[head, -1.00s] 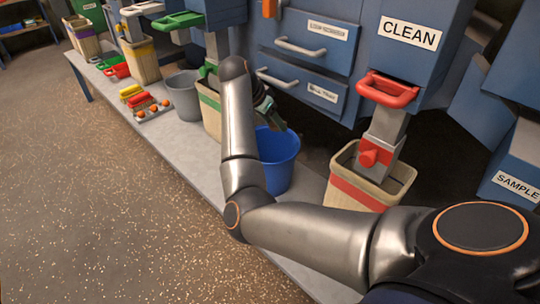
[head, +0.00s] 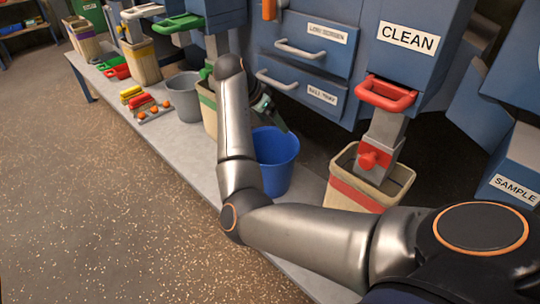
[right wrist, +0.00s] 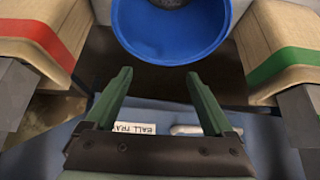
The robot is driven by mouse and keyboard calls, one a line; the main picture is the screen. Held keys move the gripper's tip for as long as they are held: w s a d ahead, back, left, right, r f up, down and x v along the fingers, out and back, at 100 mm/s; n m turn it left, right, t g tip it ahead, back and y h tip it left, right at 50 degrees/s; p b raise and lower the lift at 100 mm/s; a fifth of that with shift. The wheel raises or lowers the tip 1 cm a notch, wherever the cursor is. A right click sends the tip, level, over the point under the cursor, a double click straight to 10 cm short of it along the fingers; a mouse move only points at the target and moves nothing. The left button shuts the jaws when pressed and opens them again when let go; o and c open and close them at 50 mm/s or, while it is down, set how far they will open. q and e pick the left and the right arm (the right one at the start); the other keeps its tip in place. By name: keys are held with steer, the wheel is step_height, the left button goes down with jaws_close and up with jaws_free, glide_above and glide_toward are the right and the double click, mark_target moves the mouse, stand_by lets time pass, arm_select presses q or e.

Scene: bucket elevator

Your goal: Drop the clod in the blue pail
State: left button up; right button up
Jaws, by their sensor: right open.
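The blue pail (head: 276,165) stands on the grey bench, and its rim and inside show at the top of the right wrist view (right wrist: 172,40). A dark grey lump (right wrist: 172,3), cut off by the top edge, shows inside the pail; it may be the clod, but too little shows to be sure. My right gripper (head: 278,122) is near the pail's far rim, partly behind my own arm. In the right wrist view its two green fingers (right wrist: 155,80) are apart with nothing between them. My left gripper is out of view.
A beige bin with a red band (head: 350,190) stands right of the pail under the CLEAN chute, and a green-banded bin (head: 209,110) stands left. A grey pail (head: 184,97) is farther left. Blue drawers with handles (head: 300,52) are behind.

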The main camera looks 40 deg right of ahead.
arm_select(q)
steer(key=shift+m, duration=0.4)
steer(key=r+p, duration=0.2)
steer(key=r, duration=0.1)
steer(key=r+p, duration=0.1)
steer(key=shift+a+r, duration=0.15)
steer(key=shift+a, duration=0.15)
arm_select(e)
steer(key=v, duration=1.1)
steer(key=shift+d, duration=0.1)
